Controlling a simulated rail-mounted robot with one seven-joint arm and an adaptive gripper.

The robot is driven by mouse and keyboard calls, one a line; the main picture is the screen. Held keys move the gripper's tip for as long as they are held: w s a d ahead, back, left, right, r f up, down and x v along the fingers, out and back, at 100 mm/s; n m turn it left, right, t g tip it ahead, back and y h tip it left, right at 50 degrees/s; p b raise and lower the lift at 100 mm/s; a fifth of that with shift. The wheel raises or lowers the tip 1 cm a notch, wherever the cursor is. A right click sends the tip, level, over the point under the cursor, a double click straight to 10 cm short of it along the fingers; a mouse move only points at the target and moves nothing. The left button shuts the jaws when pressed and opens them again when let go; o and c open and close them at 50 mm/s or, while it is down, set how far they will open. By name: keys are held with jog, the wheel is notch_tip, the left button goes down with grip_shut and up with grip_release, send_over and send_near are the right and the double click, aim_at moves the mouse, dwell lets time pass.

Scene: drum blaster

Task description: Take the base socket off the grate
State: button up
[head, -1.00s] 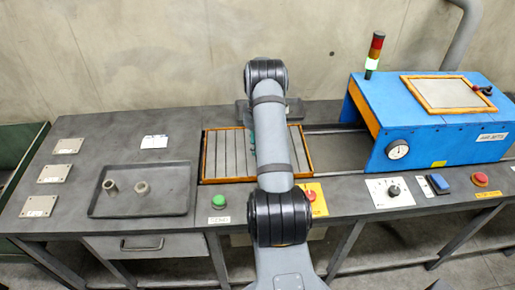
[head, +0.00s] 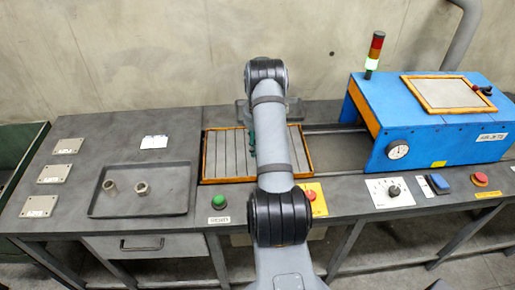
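The grate (head: 226,153) is a slatted panel in an orange frame, set into the bench in the middle of the head view. My arm reaches over it and hides a good part of it. A small dark green shape (head: 252,141) shows at the arm's left edge above the slats; I cannot tell whether it is part of my gripper or something else. My gripper's fingertips are hidden behind the arm, so its opening does not show. I cannot make out a base socket on the visible slats. Two metal fittings, left (head: 111,187) and right (head: 142,188), lie in the tray.
The dark tray (head: 135,210) is left of the grate. Three labelled plates (head: 51,173) line the bench's left end. A blue machine (head: 440,135) stands at the right, beyond rails. A green button (head: 219,202) and a red button (head: 311,195) sit along the front edge.

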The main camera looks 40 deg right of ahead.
jog(key=r+b, duration=0.1)
jog(key=r, duration=0.2)
jog(key=r+b, duration=0.1)
jog(key=r, duration=0.5)
jog(key=shift+s+a+b, duration=0.1)
jog(key=shift+s+b, duration=0.3)
jog(key=shift+s+r, duration=0.15)
jog(key=shift+r, duration=0.55)
jog(key=shift+c, duration=0.6)
